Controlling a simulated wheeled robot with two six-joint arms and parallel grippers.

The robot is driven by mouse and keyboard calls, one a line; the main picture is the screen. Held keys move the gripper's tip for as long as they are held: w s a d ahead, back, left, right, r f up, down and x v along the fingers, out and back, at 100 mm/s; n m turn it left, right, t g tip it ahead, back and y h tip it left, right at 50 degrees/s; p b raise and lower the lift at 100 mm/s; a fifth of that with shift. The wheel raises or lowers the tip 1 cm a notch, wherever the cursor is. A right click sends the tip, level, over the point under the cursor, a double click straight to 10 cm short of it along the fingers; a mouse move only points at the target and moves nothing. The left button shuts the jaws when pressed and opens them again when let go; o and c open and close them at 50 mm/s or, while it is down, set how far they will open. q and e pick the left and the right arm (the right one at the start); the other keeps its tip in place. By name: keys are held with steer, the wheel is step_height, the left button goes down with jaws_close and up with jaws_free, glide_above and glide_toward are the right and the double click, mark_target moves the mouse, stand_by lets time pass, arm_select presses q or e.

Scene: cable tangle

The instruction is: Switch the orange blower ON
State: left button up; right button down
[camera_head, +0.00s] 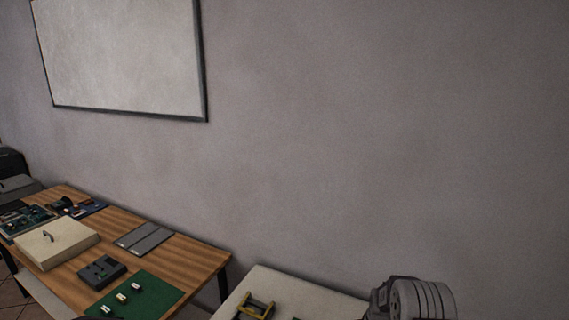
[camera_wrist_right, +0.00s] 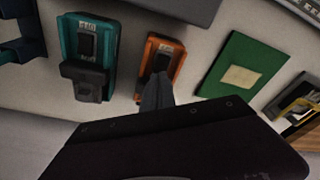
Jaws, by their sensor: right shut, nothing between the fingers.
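The orange blower switch box (camera_wrist_right: 176,70) is in the upper middle of the right wrist view. It has a dark rocker (camera_wrist_right: 161,62) and a pale label whose writing I cannot read. My right gripper (camera_wrist_right: 158,82) is shut and empty, with its fingertips at the rocker's lower end in that view. I cannot tell whether they touch it or hover over it. The fingers hide the lower part of the orange box, and I cannot tell the rocker's position. The head view does not show the orange box, and my left gripper is not in view.
A teal switch box (camera_wrist_right: 69,48) with a dark block on it sits left of the orange one. A green board (camera_wrist_right: 222,76) with a beige patch lies to the right. The head view shows a wooden table (camera_head: 183,262) with various items, a pale table (camera_head: 300,290) and a whiteboard (camera_head: 120,55).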

steer(key=shift+f+b, duration=0.35)
steer(key=shift+f, duration=0.15)
steer(key=shift+r, duration=0.1)
steer(key=shift+r+p, duration=0.6)
steer(key=shift+p, duration=0.05)
step_height(320, 180, up, 6)
steer(key=p, duration=0.4)
steer(key=shift+f, duration=0.15)
